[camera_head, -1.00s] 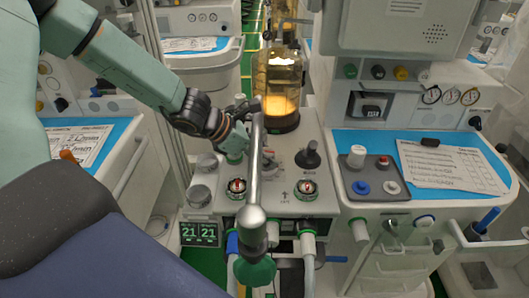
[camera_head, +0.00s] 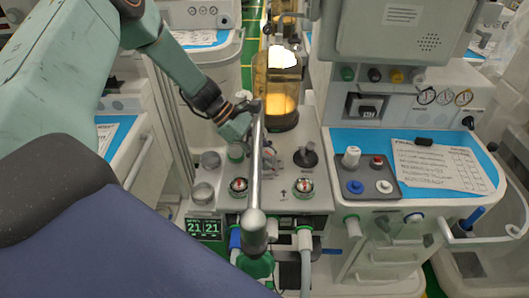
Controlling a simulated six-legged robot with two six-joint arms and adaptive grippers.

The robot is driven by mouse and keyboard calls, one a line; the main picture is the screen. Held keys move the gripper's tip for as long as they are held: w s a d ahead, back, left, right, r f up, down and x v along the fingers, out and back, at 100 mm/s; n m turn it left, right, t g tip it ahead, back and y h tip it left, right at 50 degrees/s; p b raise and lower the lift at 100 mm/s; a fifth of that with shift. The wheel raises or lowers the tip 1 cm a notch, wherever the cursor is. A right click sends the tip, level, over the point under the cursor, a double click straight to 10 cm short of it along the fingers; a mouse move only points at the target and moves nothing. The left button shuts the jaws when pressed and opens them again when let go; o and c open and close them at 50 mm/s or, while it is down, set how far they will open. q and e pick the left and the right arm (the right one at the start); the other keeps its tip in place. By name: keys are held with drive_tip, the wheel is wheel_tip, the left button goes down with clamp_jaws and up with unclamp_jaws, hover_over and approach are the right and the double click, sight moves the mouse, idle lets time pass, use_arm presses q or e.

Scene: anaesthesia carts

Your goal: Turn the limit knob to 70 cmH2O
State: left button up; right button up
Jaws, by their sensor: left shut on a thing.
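My left gripper (camera_head: 255,146) reaches down from the upper left to the grey panel (camera_head: 285,215), behind a bent metal pole. It is shut on the limit knob (camera_head: 272,163), a small grey knob mostly hidden by the fingers and the pole. Its scale and pointer cannot be read. My right gripper is out of view.
The metal pole (camera_head: 256,185) stands in front of the gripper. A black knob (camera_head: 306,157) is just right of it, and two round gauges (camera_head: 304,187) sit nearer. An amber canister (camera_head: 282,90) stands behind. A blue work surface (camera_head: 345,140) lies right.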

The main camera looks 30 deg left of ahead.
use_arm(q)
drive_tip(key=shift+m+g, duration=0.5)
drive_tip(key=shift+m, duration=0.2)
drive_tip(key=o, duration=1.2)
drive_tip(key=shift+c, duration=0.2)
drive_tip(key=shift+a, duration=0.1)
drive_tip(key=v, duration=1.2)
drive_tip(key=shift+f, duration=0.1)
